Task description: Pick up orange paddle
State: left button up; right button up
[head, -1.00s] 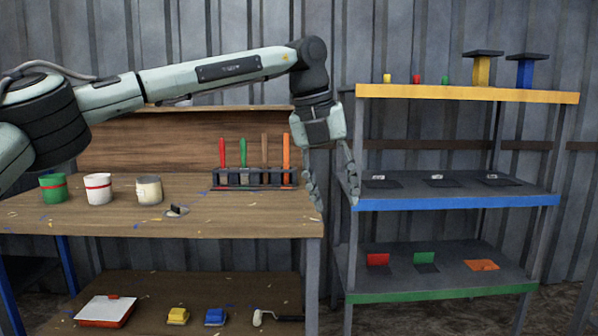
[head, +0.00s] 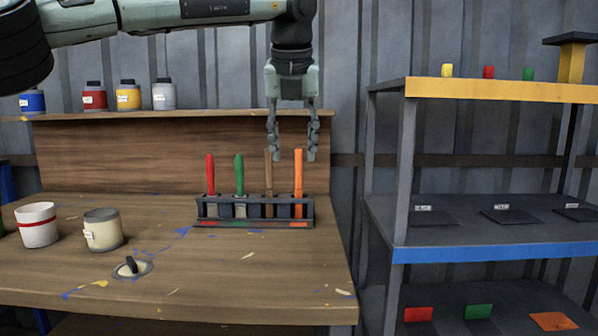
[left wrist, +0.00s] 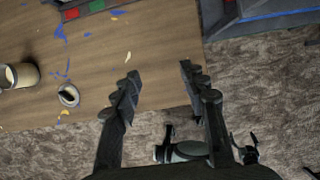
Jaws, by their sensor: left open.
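The orange paddle (head: 299,172) stands upright in the rightmost slot of a dark rack (head: 207,210) on the workbench. A brown paddle (head: 268,178) stands to its left, then a green (head: 239,172) and a red one (head: 210,172). My left gripper (head: 292,156) is open and empty and points down. Its fingertips overlap the tops of the brown and orange paddles in the head view. The orange paddle is not visible there.
A red-striped white pot (head: 37,226), a cream can (head: 103,230) and a small round lid (head: 131,268) are on the workbench (head: 220,280). Paint jars (head: 128,96) line the ledge behind. A shelf unit (head: 480,252) stands right, across a gap.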

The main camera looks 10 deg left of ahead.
aim_at(298, 152)
jog(key=i+j, duration=0.15)
jog(key=i, duration=0.25)
jog(key=i+j, duration=0.1)
jog(key=i, duration=0.35)
